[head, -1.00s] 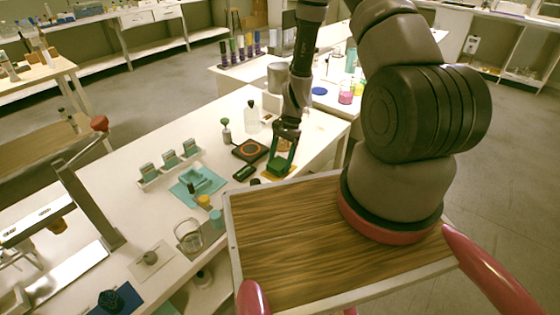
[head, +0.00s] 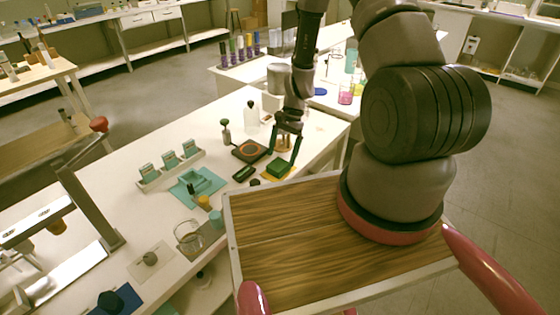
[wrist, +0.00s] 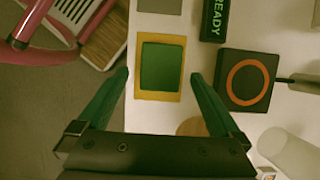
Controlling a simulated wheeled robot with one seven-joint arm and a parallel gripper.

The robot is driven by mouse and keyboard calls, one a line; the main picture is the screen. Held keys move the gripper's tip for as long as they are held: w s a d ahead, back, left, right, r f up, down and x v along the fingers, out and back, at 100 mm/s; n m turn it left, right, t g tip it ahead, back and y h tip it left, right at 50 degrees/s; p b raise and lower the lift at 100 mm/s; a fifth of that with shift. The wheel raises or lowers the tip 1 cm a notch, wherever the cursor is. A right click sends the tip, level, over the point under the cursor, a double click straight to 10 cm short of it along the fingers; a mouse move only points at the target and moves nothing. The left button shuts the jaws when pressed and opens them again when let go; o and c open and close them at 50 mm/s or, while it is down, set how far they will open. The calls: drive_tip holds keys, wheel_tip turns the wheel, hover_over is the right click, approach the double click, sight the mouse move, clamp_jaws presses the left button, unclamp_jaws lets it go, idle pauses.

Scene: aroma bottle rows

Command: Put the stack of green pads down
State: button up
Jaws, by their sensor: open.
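The stack of green pads (head: 279,167) rests on a yellow-orange mat (head: 290,176) near the right edge of the white table. In the wrist view the green stack (wrist: 162,66) lies inside the yellow mat's border (wrist: 142,96). My gripper (head: 284,157) is open and empty, with its green fingers above and behind the stack. In the wrist view the fingers of my gripper (wrist: 160,78) stand wide apart, one on each side of the mat, and do not touch the stack.
A black device with an orange ring (head: 249,151) and a dark READY sign (head: 244,174) stand left of the mat. A teal mat (head: 205,184), a rack with green-topped items (head: 171,170) and a glass beaker (head: 188,236) are further left. My wooden tray borders the table's front edge.

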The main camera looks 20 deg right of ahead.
drive_tip(key=d+r+n+t+h, duration=0.1)
drive_tip(key=d+r+n+t, duration=0.1)
drive_tip(key=r, duration=1.5)
drive_tip(key=d+r+n+t, duration=0.1)
drive_tip(key=r+t, duration=0.2)
drive_tip(key=r, duration=1.5)
drive_tip(key=s+d+r+n+t, duration=0.1)
drive_tip(key=s+r+n+t, duration=0.2)
drive_tip(key=s+r, duration=1.2)
drive_tip(key=shift+s+d+r+n+t+h, duration=0.2)
drive_tip(key=shift+s+r+n+t+h, duration=0.15)
drive_tip(key=shift+t, duration=0.65)
drive_tip(key=shift+f, duration=0.1)
